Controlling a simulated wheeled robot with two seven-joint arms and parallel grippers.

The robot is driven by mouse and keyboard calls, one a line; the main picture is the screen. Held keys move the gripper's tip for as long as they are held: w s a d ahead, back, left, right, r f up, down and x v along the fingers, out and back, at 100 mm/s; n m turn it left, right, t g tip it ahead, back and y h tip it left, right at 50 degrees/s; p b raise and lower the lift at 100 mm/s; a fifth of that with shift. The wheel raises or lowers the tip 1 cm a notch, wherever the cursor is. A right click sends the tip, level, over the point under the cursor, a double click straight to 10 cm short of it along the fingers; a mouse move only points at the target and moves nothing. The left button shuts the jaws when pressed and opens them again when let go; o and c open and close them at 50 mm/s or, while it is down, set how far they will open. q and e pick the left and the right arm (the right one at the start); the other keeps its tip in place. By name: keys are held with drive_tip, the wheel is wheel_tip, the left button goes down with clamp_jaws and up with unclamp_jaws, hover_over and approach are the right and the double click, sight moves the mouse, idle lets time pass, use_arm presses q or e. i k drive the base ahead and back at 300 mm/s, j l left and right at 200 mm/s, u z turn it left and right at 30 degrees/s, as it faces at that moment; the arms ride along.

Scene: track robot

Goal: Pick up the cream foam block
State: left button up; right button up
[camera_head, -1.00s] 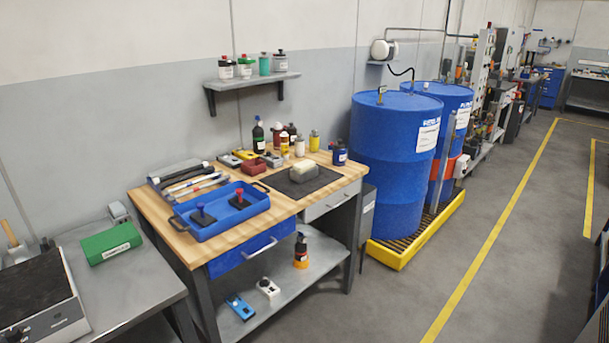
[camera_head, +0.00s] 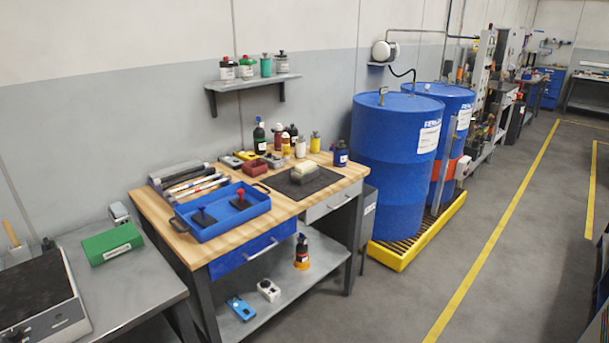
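A cream foam block (camera_head: 305,171) sits on a dark mat (camera_head: 288,186) toward the right side of the wooden-topped workbench (camera_head: 184,242). It looks pale, with a greyer lower part. Neither of my grippers shows in the head view. Nothing visibly touches the block apart from the mat under it.
Blue drums (camera_head: 388,180) stand to the right on a yellow spill pallet (camera_head: 402,259). The floor (camera_head: 500,270) is clear along the yellow line.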

sight(306, 166)
drive_tip(key=i+l+u, duration=0.1)
drive_tip(key=u, duration=0.3)
drive_tip(key=i+l+u, duration=0.15)
drive_tip(key=u, duration=0.25)
drive_tip(key=i+l+u, duration=0.25)
drive_tip(key=l, duration=0.35)
drive_tip(key=i+l+u, duration=0.1)
drive_tip(key=i+l, duration=0.2)
drive_tip(key=i+l+u, duration=0.1)
drive_tip(key=l, duration=0.3)
drive_tip(key=i+l+u, duration=0.1)
drive_tip(key=l, duration=0.25)
drive_tip(key=i+l+u, duration=0.15)
drive_tip(key=l, duration=0.25)
drive_tip(key=i, duration=0.05)
